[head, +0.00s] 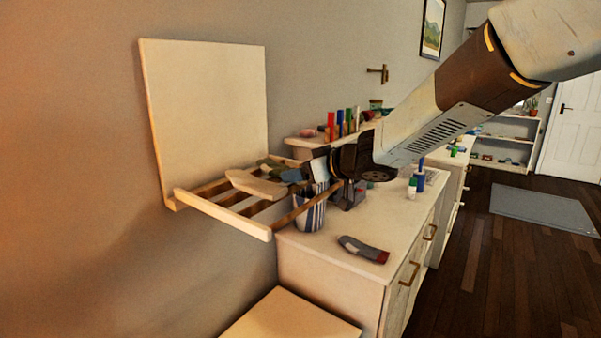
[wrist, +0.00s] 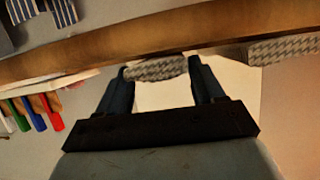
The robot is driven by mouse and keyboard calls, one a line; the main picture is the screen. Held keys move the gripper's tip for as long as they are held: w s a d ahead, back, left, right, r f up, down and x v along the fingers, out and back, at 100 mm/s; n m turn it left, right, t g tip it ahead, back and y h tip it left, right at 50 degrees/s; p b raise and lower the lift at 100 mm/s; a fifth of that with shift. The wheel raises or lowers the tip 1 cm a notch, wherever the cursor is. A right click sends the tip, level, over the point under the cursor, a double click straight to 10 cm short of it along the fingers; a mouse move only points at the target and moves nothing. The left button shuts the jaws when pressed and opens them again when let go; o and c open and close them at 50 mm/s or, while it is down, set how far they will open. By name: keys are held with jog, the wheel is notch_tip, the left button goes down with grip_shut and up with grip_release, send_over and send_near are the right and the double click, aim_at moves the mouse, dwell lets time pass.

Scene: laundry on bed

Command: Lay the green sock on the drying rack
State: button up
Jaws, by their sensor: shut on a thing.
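The wall-mounted drying rack (head: 222,213) is folded out, with wooden rails below a cream back panel. My gripper (head: 294,175) reaches over its right part with blue fingers shut on a dull olive-green cloth, which I take as the green sock (head: 272,166). In the wrist view the held cloth (wrist: 158,69) looks grey and patterned, between the fingertips and close beside a wooden rail (wrist: 130,40). Whether the sock rests on the rails or hangs just above them I cannot tell. A beige sock (head: 256,187) lies across the rails beside it.
A striped bin (head: 310,213) stands under the rack's right end on the cabinet (head: 330,255). A grey sock with a red end (head: 363,249) lies on the cabinet's front. Upright coloured markers (head: 341,122) stand behind. A cream surface (head: 290,318) is below the rack.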

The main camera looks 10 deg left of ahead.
jog(key=o, duration=1)
jog(key=shift+o, duration=0.2)
jog(key=shift+d+r, duration=0.1)
jog(key=v, duration=1.1)
jog(key=shift+s+d+r, duration=0.2)
jog(key=shift+s+d, duration=0.05)
jog(key=shift+d, duration=0.05)
